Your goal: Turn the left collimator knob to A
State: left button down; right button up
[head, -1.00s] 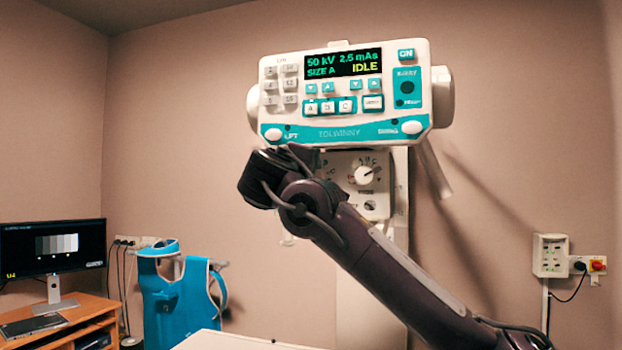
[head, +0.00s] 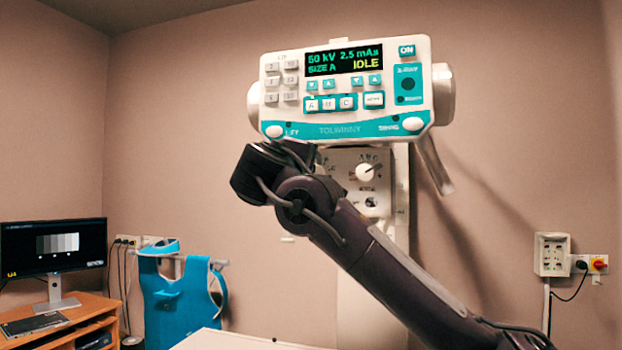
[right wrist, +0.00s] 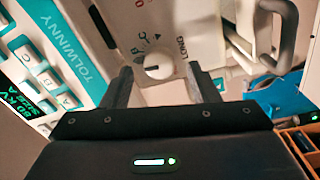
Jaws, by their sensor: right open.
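The collimator panel (head: 350,157) hangs under the control head. Its right knob (head: 366,172) is white and round, with letters around it. The panel's left part is mostly hidden behind my right arm, so the left knob is not clear in the head view. My left gripper is out of view.
The control head (head: 345,95) with teal trim and an IDLE display is just above my right wrist. Grey handle bars (right wrist: 265,35) stand beside the panel in the right wrist view. A white table edge (head: 240,341) lies below. A blue apron (head: 180,300) hangs at left.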

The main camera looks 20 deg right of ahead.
jog(key=b+v, duration=0.1)
jog(key=v, duration=0.5)
jog(key=shift+b, duration=0.35)
jog(key=shift+a, duration=0.1)
